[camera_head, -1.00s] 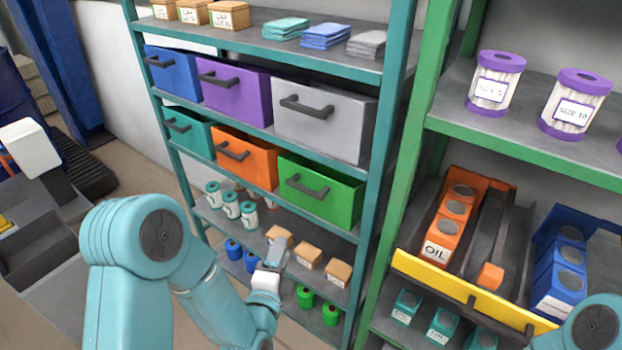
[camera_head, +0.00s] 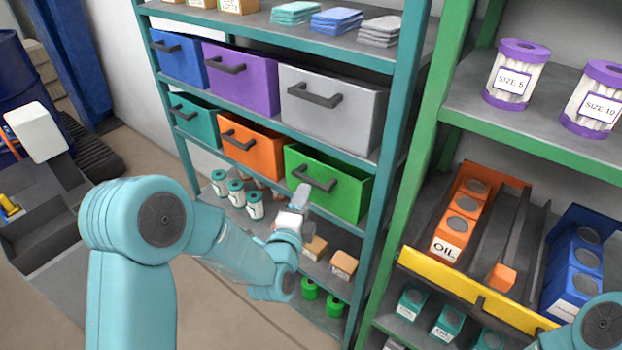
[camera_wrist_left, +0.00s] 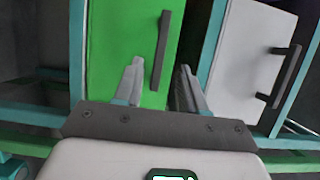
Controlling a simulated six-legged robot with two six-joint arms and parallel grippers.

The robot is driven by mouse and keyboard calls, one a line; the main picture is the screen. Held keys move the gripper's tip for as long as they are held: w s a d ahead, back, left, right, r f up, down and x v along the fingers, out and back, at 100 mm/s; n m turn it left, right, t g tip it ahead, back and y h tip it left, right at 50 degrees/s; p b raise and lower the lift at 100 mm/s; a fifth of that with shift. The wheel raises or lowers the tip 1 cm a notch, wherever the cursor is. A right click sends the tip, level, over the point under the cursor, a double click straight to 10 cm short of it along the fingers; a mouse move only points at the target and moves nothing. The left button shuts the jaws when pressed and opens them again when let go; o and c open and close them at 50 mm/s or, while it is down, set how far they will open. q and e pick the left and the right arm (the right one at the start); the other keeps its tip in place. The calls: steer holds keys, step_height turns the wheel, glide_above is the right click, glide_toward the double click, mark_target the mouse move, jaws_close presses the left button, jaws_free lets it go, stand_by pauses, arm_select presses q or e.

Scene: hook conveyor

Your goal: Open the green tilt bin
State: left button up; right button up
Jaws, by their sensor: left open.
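The green tilt bin (camera_head: 333,196) sits at the right end of the second row of bins on the teal shelf. It has a dark bar handle (camera_head: 316,178) on its front, and it looks closed. My left gripper (camera_head: 302,196) is just in front of the green bin, near its handle. In the left wrist view the green bin (camera_wrist_left: 120,50) fills the middle left. Its handle (camera_wrist_left: 161,50) stands between the two fingers of the gripper (camera_wrist_left: 158,80), a little beyond the tips. The jaws are open and no contact shows. My right gripper is out of view.
An orange bin (camera_head: 252,147) is to the left of the green one and a grey bin (camera_head: 330,110) is above it. Small boxes (camera_head: 343,265) stand on the shelf below. A green shelf post (camera_head: 415,190) stands to the right.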

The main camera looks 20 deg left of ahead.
mark_target(310, 183)
arm_select(q)
steer(key=w+p, duration=0.1)
steer(key=w, duration=0.5)
steer(key=shift+w+a+r, duration=0.1)
steer(key=shift+w+a, duration=0.1)
steer(key=shift+w, duration=0.4)
steer(key=shift+c, duration=0.3)
jaws_close()
